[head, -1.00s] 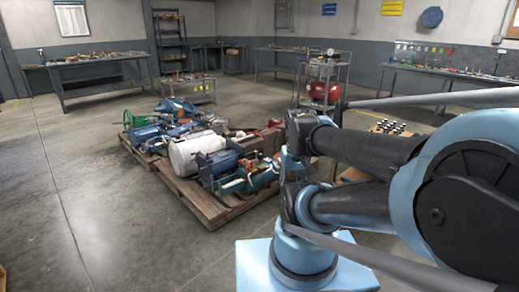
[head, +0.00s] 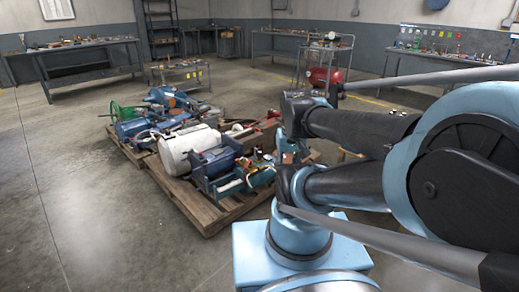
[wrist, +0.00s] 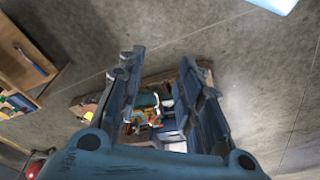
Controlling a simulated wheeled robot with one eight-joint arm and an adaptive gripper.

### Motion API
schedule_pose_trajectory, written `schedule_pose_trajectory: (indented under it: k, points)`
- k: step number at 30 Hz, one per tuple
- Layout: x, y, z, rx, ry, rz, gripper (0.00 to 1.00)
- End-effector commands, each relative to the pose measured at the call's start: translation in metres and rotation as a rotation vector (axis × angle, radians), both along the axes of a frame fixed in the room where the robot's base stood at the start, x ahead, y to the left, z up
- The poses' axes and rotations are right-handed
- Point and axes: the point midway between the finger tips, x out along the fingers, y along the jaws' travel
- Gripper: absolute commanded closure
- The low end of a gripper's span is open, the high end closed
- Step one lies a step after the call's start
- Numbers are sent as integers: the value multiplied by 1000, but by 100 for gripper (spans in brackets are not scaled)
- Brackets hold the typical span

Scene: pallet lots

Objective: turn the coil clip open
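My gripper (wrist: 160,62) is open in the wrist view, its two dark fingers spread apart with nothing held. Beyond and between the fingers is part of a wooden pallet loaded with machine parts, with teal, white and blue pieces showing. In the head view the pallet (head: 213,221) stands on the floor left of my arm. It carries a white cylinder (head: 186,147), a blue machine (head: 213,160) and a green wheel (head: 121,112). I cannot make out the coil clip in either view. In the head view my arm hides the pallet's right end.
A workbench (head: 85,73) stands at the back left and a small cart (head: 178,80) behind the pallet. A trolley with a red tank (head: 322,77) is at the back right. In the wrist view a wooden cabinet (wrist: 18,62) is at left. The floor left of the pallet is clear.

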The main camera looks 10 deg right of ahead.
Motion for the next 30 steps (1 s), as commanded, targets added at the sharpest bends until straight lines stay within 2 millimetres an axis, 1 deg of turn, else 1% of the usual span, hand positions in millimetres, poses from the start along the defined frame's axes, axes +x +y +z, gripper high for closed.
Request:
schedule_pose_trajectory:
  k: [1, 3, 5, 8, 11, 15, 20, 21, 26, 30]
  points:
    - [0, 0, 0, 0, 0, 0, 67]
    - [-7, 0, 6, 1, -11, 2, 67]
    - [-4, 0, 10, 2, -12, 7, 67]
    - [9, 2, 21, 4, -11, 27, 67]
    - [28, 3, 37, 10, -10, 57, 67]
    - [62, 5, 59, 17, -12, 107, 67]
    - [103, 7, 80, 26, -15, 164, 67]
    - [114, 7, 84, 28, -15, 179, 67]
    - [159, 8, 99, 37, -19, 236, 67]
    - [200, 7, 107, 45, -24, 287, 67]
